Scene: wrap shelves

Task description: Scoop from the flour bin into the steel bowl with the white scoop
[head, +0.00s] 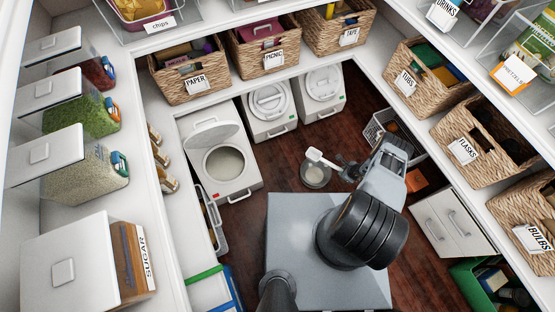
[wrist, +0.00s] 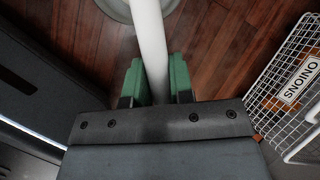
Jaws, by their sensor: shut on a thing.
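The flour bin (head: 222,165) is a white floor bin at the left with its lid raised, and pale flour shows inside. The steel bowl (head: 316,177) stands on the dark wood floor right of the bin; its rim shows at the top of the wrist view (wrist: 118,8). My gripper (head: 346,170) is shut on the handle of the white scoop (head: 316,156), with green pads on both sides of the handle (wrist: 151,45). The scoop's head appears above the bowl's far side. I cannot tell whether it holds flour.
Two closed white bins (head: 270,108) stand behind, below wicker baskets. A wire onions basket (wrist: 290,85) is close at the right of my gripper. White drawers (head: 450,222) and a green crate (head: 482,285) are at the right. The floor between flour bin and bowl is clear.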

